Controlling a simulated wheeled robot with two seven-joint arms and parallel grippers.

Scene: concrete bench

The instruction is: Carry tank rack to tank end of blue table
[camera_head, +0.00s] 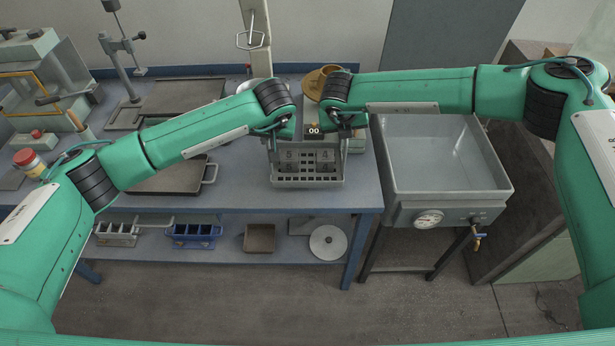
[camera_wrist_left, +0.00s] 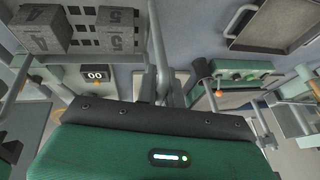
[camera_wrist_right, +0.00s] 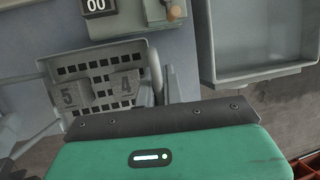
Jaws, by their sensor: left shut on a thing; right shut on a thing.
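The grey tank rack (camera_head: 308,180) is at the right end of the blue table (camera_head: 235,190), holding concrete cubes (camera_head: 324,160) marked 5 and 4. In the head view the arms hide its upper part. My left gripper (camera_head: 280,135) is shut on the rack's left handle, which shows as a grey bar in the left wrist view (camera_wrist_left: 158,50). My right gripper (camera_head: 345,130) is shut on the right handle, seen in the right wrist view (camera_wrist_right: 156,75). Whether the rack touches the tabletop is unclear. The grey water tank (camera_head: 445,165) stands just right of the table.
A tray (camera_head: 172,178) with a handle lies left of the rack. A device with a "00" display (camera_wrist_right: 97,8) and a tan bowl (camera_head: 318,82) are behind it. The lower shelf holds moulds (camera_head: 194,235), a small tray (camera_head: 260,238) and a disc (camera_head: 328,241).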

